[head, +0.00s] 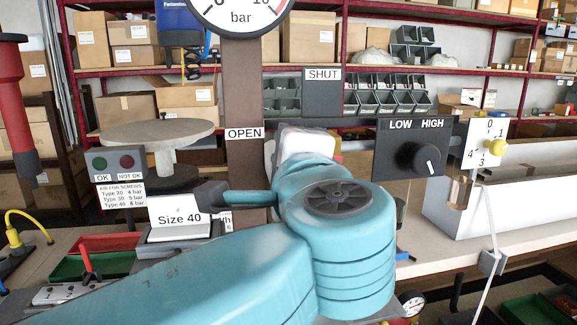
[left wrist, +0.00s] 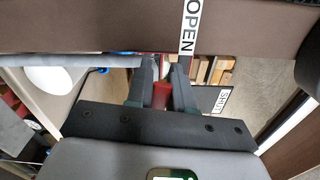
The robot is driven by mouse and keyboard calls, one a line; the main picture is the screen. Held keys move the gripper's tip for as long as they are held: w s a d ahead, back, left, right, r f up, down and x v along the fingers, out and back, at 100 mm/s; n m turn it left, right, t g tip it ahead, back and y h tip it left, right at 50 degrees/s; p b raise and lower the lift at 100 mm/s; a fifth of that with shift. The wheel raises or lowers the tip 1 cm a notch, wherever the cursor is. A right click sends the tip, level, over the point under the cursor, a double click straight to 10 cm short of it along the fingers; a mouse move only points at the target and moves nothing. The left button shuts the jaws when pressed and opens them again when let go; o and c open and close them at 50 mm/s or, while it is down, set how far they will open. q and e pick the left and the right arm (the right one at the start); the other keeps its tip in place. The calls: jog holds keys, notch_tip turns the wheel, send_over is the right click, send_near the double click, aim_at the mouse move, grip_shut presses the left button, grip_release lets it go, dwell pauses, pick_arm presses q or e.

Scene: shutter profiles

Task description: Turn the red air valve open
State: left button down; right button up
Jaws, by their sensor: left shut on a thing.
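In the left wrist view my left gripper (left wrist: 164,76) is shut on a red piece (left wrist: 161,95), which looks like the handle of the red air valve. In the head view my teal left arm hides this gripper and the valve. The OPEN label (head: 244,133) is on the brown post, left of my wrist. The SHUT label (head: 322,74) is higher up and to the right. Both labels also show in the left wrist view, OPEN (left wrist: 193,24) beyond the fingers and SHUT (left wrist: 224,101) to their right. My right gripper is not in view.
A pressure gauge (head: 240,14) tops the post. A LOW/HIGH knob box (head: 410,148) and a numbered dial (head: 486,142) stand right. A Size 40 card (head: 179,218), an OK/NOT OK box (head: 115,162) and a hanging red tool (head: 12,95) are left.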

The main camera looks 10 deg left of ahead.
pick_arm(q)
jog(key=shift+f+n+b, duration=0.55)
jog(key=shift+n+b, duration=0.3)
jog(key=shift+n, duration=0.05)
jog(key=c, duration=1.1)
grip_release()
jog(key=v, duration=1.2)
jog(key=shift+r, duration=0.1)
